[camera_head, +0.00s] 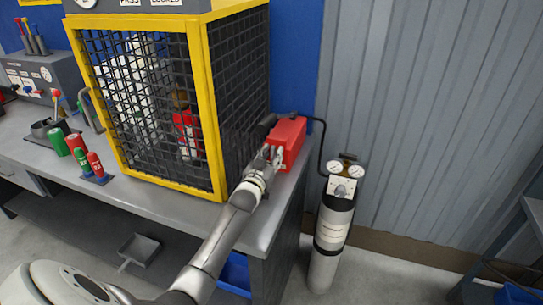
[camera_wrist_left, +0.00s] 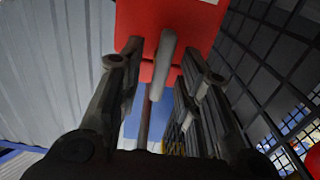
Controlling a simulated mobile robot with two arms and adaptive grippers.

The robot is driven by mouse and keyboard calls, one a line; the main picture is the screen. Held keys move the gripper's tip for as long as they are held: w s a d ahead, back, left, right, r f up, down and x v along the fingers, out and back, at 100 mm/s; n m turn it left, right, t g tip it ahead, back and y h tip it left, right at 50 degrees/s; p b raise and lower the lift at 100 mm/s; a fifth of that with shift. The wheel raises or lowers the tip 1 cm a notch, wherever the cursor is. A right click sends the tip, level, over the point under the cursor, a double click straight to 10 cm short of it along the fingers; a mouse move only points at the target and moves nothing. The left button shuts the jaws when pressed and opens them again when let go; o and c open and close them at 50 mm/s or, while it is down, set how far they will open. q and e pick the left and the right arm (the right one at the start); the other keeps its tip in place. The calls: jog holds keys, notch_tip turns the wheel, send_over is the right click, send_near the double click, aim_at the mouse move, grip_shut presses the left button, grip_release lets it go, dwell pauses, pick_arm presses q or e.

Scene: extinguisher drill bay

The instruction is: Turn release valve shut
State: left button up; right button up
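A red box (camera_head: 287,138), which seems to be the release valve's body, sits at the right end of the bench beside the cage. In the left wrist view the red box (camera_wrist_left: 200,20) fills the top, with a grey bar-like handle (camera_wrist_left: 163,62) in front of it. My left gripper (camera_head: 274,156) is right at the front of the box. In the wrist view its two fingers (camera_wrist_left: 160,75) stand apart on either side of the handle, with gaps visible, so it looks open around it. In the head view the gripper hides most of the handle. My right gripper is not in view.
A yellow-framed mesh cage (camera_head: 206,110) stands close to the left of the box. A grey cylinder with gauges (camera_head: 332,225) stands on the floor to the right, with a dark hose near the box.

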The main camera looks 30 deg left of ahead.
pick_arm(q)
grip_shut()
jog(key=shift+m, duration=0.4)
jog(key=m, duration=0.3)
jog(key=shift+d+f+m, duration=0.1)
jog(key=shift+m, duration=0.3)
jog(key=m+b, duration=0.1)
jog(key=m, duration=0.3)
jog(key=shift+d+f+m, duration=0.1)
jog(key=shift+m, duration=0.2)
jog(key=m+b, duration=0.1)
jog(key=m, duration=0.4)
jog(key=shift+d+f, duration=0.1)
jog(key=shift+f+m+b, duration=0.1)
jog(key=shift+m+b, duration=0.35)
jog(key=shift+m, duration=1.65)
